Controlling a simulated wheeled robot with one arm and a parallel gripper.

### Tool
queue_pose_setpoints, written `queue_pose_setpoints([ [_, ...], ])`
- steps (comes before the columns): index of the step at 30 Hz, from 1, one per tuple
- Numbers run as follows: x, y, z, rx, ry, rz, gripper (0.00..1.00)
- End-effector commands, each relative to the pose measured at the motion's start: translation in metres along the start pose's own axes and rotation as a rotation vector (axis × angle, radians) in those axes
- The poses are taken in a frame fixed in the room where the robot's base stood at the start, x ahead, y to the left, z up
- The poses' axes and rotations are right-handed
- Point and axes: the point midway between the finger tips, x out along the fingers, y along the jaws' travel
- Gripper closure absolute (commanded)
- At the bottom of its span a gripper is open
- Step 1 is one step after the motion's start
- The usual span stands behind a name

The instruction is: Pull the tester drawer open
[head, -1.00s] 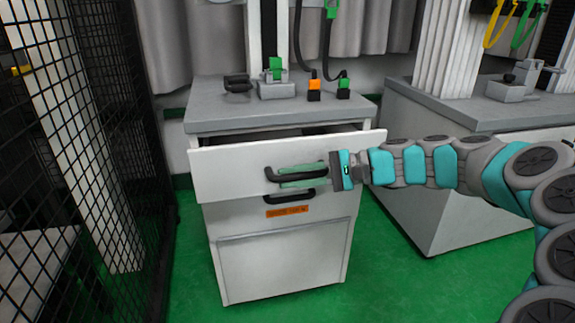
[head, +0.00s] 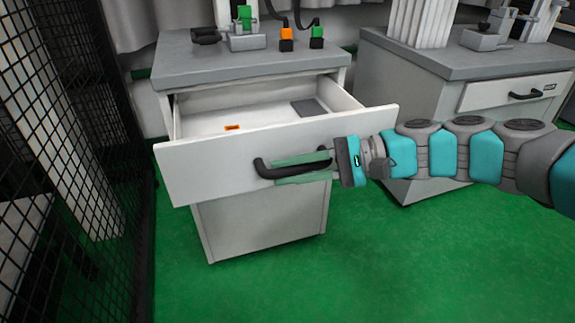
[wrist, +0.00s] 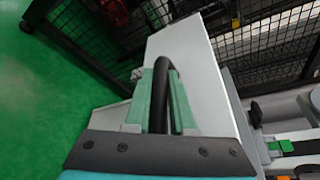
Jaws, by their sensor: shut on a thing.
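The tester drawer (head: 215,166) is a white drawer under the grey top of the left cabinet, and it stands well out from the cabinet. Inside it lie a small orange item (head: 232,127) and a flat grey item (head: 309,107). Its black bar handle (head: 262,168) is on the front panel. My gripper (head: 300,167) reaches in from the right and its green fingers are shut on the handle. In the wrist view the green fingers (wrist: 163,105) lie on either side of the black handle (wrist: 160,92).
A black mesh fence (head: 75,110) stands at the left. A second cabinet (head: 420,85) with a closed drawer (head: 515,93) is at the right. Fixtures with orange and green blocks stand on the left cabinet's top (head: 240,60). Green floor (head: 400,260) is clear in front.

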Motion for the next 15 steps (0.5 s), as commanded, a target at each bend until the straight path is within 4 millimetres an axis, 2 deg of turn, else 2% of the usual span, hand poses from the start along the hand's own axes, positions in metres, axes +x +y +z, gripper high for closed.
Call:
queue_pose_setpoints([
  [7, -0.0001, 0.0003, -0.0006, 0.001, 0.001, 0.001, 1.0],
  [8, -0.0001, 0.0003, -0.0006, 0.001, 0.0, 0.001, 0.74],
  [15, -0.0001, 0.0, -0.0005, 0.001, 0.0, 0.0, 0.48],
])
